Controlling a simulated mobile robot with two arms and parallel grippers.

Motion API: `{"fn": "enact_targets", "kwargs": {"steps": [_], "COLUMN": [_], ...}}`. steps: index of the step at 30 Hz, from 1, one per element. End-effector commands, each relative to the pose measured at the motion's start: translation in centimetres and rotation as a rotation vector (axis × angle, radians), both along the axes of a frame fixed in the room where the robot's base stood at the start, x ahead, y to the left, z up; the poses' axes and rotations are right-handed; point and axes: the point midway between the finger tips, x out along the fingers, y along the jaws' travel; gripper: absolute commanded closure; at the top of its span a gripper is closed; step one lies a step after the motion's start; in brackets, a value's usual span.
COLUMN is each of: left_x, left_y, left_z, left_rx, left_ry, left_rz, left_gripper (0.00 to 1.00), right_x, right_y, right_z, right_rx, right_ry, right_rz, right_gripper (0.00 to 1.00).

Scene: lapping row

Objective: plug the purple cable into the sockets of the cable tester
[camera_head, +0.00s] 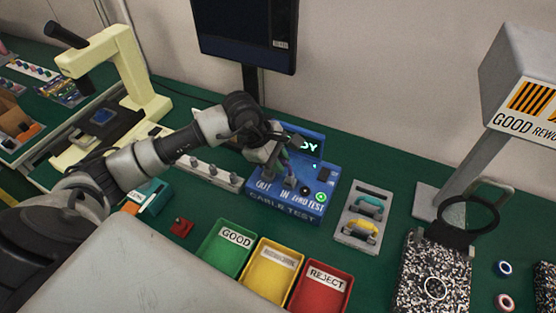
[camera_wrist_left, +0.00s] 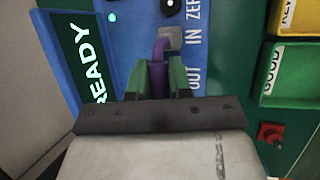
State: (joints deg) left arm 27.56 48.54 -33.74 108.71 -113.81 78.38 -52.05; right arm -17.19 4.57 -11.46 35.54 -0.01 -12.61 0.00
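The blue cable tester (camera_head: 262,204) stands mid-table with a lit screen, which reads READY in the left wrist view (camera_wrist_left: 87,62). My left gripper (camera_head: 284,160) is over its top face, near the OUT and IN labels. In the left wrist view the green fingertips (camera_wrist_left: 158,82) are closed on the purple cable (camera_wrist_left: 157,68). The purple cable bends from the fingers to the grey socket (camera_wrist_left: 171,38) beside the IN label. I cannot tell how deep it sits. The OUT socket area is hidden by the gripper in that view. My right gripper is not in view.
Green (camera_head: 225,252), yellow (camera_head: 268,281) and red (camera_head: 318,292) bins stand in front of the tester. A grey holder (camera_head: 350,236) with teal and yellow pieces is right of it. A grey strip with knobs (camera_head: 207,170) is left. A monitor (camera_head: 246,30) hangs behind.

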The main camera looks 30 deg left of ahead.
Motion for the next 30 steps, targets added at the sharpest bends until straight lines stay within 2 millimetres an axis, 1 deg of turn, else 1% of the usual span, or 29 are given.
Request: {"fn": "enact_targets", "kwargs": {"steps": [1, 5, 13, 16, 20, 27, 30], "left_x": [-0.1, -0.1, -0.1, -0.1, -0.5, -1.5, -1.9], "left_y": [0.0, 0.0, 0.0, 0.3, 1.1, 2.9, 3.5], "left_z": [-0.1, -0.1, -0.1, 0.4, 2.2, 6.6, 8.0], "left_rx": [0.001, 0.001, 0.000, 0.001, 0.003, 0.004, 0.002], "left_ry": [0.004, 0.004, 0.003, 0.001, -0.002, 0.000, 0.000], "left_rz": [0.000, 0.000, 0.000, 0.000, -0.001, 0.000, 0.000], "left_gripper": [0.73, 0.53, 0.52, 0.52, 0.52, 0.52, 0.52], "right_x": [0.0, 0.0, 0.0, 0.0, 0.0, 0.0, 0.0], "right_y": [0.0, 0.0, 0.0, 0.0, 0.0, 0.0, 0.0], "right_z": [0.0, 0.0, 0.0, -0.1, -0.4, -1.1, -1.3], "right_rx": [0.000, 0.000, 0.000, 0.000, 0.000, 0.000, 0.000], "right_ry": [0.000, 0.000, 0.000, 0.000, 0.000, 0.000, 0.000], "right_rz": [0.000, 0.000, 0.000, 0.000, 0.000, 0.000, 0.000], "right_gripper": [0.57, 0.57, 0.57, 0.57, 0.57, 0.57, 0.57]}}
